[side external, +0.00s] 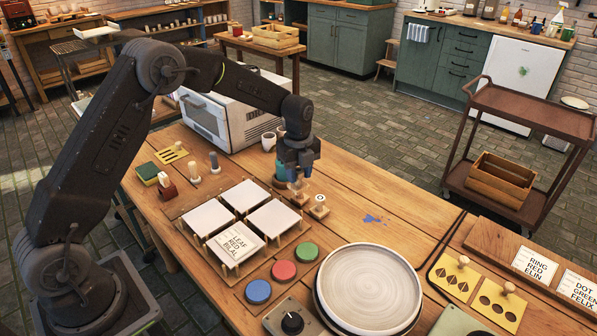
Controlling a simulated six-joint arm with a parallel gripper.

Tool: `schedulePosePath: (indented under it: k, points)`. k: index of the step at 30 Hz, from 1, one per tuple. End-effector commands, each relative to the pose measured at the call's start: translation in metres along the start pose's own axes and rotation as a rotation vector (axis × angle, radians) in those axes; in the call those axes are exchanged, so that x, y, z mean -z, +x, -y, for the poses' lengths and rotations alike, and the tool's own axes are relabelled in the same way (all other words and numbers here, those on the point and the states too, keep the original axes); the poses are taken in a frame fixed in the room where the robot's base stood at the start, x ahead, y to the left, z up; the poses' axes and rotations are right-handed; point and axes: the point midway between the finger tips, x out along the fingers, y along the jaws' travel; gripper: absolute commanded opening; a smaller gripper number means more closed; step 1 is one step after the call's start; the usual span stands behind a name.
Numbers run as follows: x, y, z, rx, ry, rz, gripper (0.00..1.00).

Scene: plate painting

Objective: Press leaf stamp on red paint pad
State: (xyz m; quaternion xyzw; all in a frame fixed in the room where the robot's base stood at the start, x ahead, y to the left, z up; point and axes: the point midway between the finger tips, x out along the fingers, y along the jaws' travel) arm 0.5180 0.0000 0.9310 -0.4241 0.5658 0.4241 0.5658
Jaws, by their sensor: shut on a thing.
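My gripper (298,180) points down over the far middle of the table, its blue fingers shut on a small pale wooden stamp (298,194). The stamp's face is turned away, so I cannot read its motif. A second stamp (319,208) on a wooden block stands just to its right. The red paint pad (283,271) lies nearer the camera, between the blue pad (258,291) and the green pad (306,252). My gripper is well beyond the red pad and apart from it.
White tiles (208,217) sit on a wooden rack left of the gripper, with a LEAF RED BILAL card (238,242) at its front. A large round plate (368,290) and a dark knob (292,322) are near the pads. A blue paint smear (373,219) marks the wood at right.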

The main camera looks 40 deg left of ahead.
Motion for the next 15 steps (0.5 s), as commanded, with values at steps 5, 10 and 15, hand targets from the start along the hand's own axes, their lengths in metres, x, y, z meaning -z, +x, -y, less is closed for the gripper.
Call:
schedulePosePath:
  k: [5,10,15]
  points:
    - [0.025,0.003,-0.012,-0.001,0.005,-0.001,0.18]
    - [0.074,0.01,-0.044,-0.002,0.007,-0.001,0.18]
    - [0.115,0.018,-0.083,-0.001,0.005,0.0,0.18]
